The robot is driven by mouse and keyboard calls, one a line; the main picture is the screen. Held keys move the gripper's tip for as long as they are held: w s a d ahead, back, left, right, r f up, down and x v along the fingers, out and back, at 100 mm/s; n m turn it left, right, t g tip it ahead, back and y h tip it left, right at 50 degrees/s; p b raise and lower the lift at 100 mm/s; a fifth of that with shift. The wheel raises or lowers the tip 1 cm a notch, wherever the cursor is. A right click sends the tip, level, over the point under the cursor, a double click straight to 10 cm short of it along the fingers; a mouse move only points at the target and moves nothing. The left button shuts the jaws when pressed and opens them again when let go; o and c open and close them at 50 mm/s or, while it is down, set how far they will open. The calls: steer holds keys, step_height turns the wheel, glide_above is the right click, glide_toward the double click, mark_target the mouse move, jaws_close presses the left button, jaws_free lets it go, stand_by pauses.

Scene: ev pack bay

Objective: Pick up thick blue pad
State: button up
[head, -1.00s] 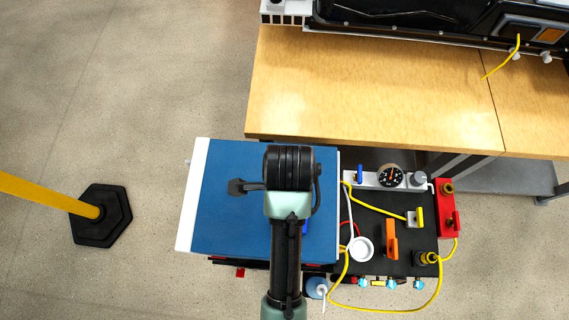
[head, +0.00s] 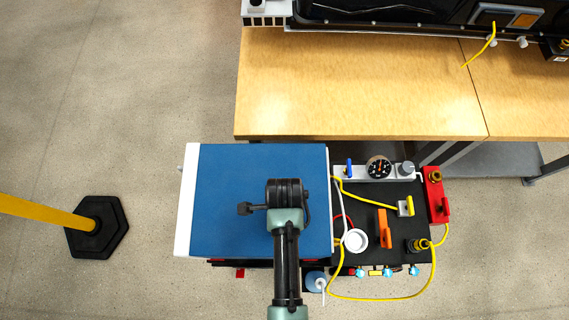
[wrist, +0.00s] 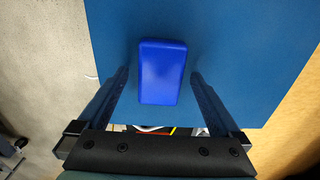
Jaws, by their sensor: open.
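The thick blue pad (wrist: 161,72) is a bright blue rounded block lying on a flat, darker blue top (wrist: 225,30). In the wrist view it lies between the two dark fingers of my gripper (wrist: 159,74). The fingers are open, with a gap to the pad on each side; their height above the top is hard to judge. In the head view, my arm and wrist hang over the right part of the blue top (head: 235,185) and hide the pad and the fingertips.
A black panel (head: 385,220) with a gauge (head: 378,167), yellow cables and a white cup (head: 355,240) adjoins the blue top's right side. A wooden bench (head: 350,90) stands behind. A yellow barrier post on a black base (head: 97,227) stands at the left.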

steer(key=c, duration=1.4)
steer(key=shift+o, duration=0.2)
steer(key=shift+r, duration=0.1)
